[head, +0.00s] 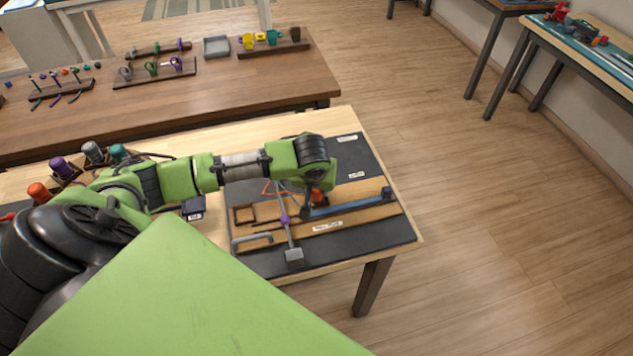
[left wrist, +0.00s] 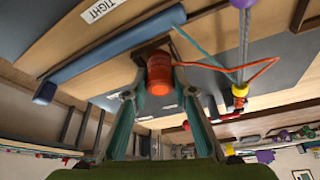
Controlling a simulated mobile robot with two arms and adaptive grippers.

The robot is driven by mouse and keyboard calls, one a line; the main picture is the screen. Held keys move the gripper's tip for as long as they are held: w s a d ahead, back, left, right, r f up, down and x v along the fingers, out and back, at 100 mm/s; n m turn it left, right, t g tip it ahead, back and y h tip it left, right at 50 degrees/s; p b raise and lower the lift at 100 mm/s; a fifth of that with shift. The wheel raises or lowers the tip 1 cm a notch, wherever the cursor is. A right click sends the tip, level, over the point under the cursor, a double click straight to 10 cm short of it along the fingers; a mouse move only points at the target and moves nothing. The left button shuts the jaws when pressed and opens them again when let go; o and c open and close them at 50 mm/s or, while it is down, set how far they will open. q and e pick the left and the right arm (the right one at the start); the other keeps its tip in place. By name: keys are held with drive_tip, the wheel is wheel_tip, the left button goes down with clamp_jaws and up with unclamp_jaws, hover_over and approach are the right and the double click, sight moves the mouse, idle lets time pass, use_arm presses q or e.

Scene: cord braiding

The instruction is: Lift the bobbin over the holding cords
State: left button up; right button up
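The orange bobbin (head: 318,197) is at the wooden strip of the braiding board, just under my left gripper (head: 318,190). In the left wrist view the bobbin (left wrist: 162,77) lies between the two fingers of my left gripper (left wrist: 158,95). A gap shows beside the left finger; the right finger is close to the bobbin, and contact is unclear. A red-orange cord (left wrist: 263,68) and a teal cord (left wrist: 205,54) run to a small red-and-yellow piece (left wrist: 239,93) beside the gripper. My right gripper is not in view.
A blue bar (head: 350,208) lies along the board right of the bobbin. A grey post with a purple piece (head: 285,219) stands left of it. The dark board (head: 385,233) has bare room at its front right. Several spools (head: 62,168) stand at the left.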

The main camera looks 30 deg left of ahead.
use_arm(q)
drive_tip(key=o, duration=0.3)
drive_tip(key=shift+o, duration=0.2)
drive_tip(key=shift+r, duration=0.1)
